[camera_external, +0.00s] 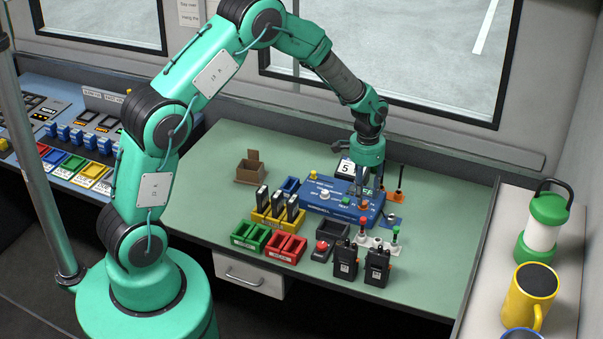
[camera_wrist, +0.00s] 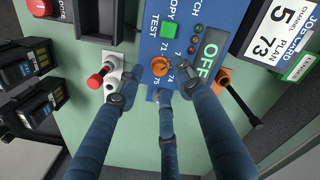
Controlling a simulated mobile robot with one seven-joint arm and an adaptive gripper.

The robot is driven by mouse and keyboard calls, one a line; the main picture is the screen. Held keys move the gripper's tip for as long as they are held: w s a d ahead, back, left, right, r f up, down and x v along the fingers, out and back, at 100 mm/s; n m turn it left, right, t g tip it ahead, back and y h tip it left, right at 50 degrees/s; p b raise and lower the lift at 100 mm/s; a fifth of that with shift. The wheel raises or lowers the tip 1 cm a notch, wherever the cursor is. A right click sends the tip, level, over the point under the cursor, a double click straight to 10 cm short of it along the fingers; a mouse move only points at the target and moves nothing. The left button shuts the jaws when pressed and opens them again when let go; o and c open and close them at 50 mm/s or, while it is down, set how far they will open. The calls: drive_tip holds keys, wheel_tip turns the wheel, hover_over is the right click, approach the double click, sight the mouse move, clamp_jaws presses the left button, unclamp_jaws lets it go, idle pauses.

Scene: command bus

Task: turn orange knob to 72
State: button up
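The knob also shows in the external view (camera_external: 363,205), just below my fingers. My gripper (camera_wrist: 156,88) has three blue fingers. They are spread apart and empty, with the tips near the knob's lower side in the wrist view; I cannot tell whether any touches it. My gripper (camera_external: 370,192) points down over the panel's right end. A display (camera_wrist: 209,55) on the panel reads OFF.
A job card (camera_wrist: 284,30) reads channel 5, plan 73. A red-topped switch (camera_wrist: 97,80) and an orange-based black upright (camera_wrist: 232,88) stand on either side of my fingers. A green button (camera_wrist: 170,31) is close to the knob. Black radios (camera_external: 345,258) stand in front.

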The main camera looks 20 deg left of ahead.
wheel_tip(320, 180, up, 9)
drive_tip(key=shift+r, duration=0.15)
drive_tip(key=shift+w+a, duration=0.1)
idle(0.5)
drive_tip(key=shift+r, duration=0.1)
drive_tip(key=s+a+r+n+t, duration=0.15)
drive_tip(key=s+a+r, duration=0.35)
drive_tip(key=a+r, duration=0.55)
drive_tip(key=s+a+r+n+t, duration=0.1)
drive_tip(key=s+a+r+n, duration=0.1)
drive_tip(key=s+a+r, duration=0.65)
drive_tip(key=s+a+r+n+t, duration=0.1)
drive_tip(key=s+a+r+n, duration=0.1)
drive_tip(key=s+a+r, duration=0.2)
drive_tip(key=s+a+r+n+t, duration=0.1)
drive_tip(key=s+a+r, duration=0.4)
drive_tip(key=s+a, duration=0.5)
drive_tip(key=s+t, duration=0.1)
drive_tip(key=s, duration=0.3)
drive_tip(key=shift+s+n, duration=0.35)
drive_tip(key=shift+s, duration=0.05)
